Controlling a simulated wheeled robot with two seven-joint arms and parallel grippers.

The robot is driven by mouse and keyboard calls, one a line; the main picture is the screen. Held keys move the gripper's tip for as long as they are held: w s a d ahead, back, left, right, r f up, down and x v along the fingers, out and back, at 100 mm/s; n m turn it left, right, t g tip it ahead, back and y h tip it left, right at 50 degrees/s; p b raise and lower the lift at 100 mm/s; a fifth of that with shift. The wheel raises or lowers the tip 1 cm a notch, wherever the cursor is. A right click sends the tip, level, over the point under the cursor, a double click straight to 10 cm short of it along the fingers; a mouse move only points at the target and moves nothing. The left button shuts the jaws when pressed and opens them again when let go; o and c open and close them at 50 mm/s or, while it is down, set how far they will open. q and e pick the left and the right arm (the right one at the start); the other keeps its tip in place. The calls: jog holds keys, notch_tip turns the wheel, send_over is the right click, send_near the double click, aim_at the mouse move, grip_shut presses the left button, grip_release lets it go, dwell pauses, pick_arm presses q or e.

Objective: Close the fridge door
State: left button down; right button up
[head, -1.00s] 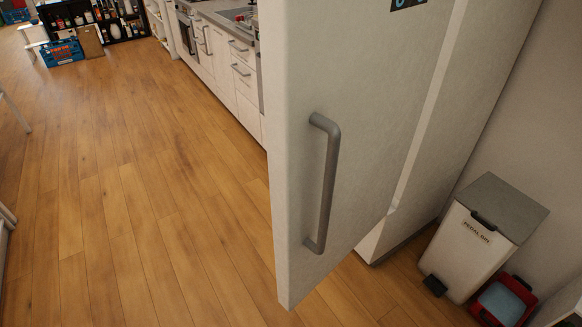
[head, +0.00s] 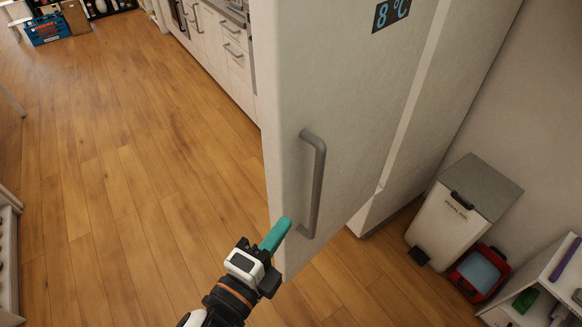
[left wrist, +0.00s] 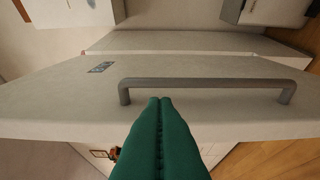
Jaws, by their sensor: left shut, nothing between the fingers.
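The fridge door (head: 335,90) is a tall pale grey-white panel. It stands open, swung out from the fridge body (head: 455,75) behind and to its right. A grey bar handle (head: 319,185) is on its face, below an "8 °C" display (head: 391,13). My left gripper (head: 284,226) has teal fingers, shut and empty, in front of the door's lower edge, just left of the handle's lower end. In the left wrist view the shut fingers (left wrist: 160,99) point at the door by the handle (left wrist: 205,86); contact cannot be told. My right gripper is not in view.
A pedal bin (head: 462,212) and a red box (head: 478,272) stand right of the fridge, with a white shelf unit (head: 540,285) nearer. White kitchen drawers (head: 235,65) run behind the door. Wooden floor (head: 110,200) lies clear to the left.

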aim_at(291, 178)
pick_arm(q)
jog(key=x, duration=0.9)
jog(key=shift+w+d+r, duration=0.2)
jog(key=shift+w, duration=0.15)
jog(key=shift+w+a+b, duration=0.4)
jog(key=shift+w+a, duration=1.05)
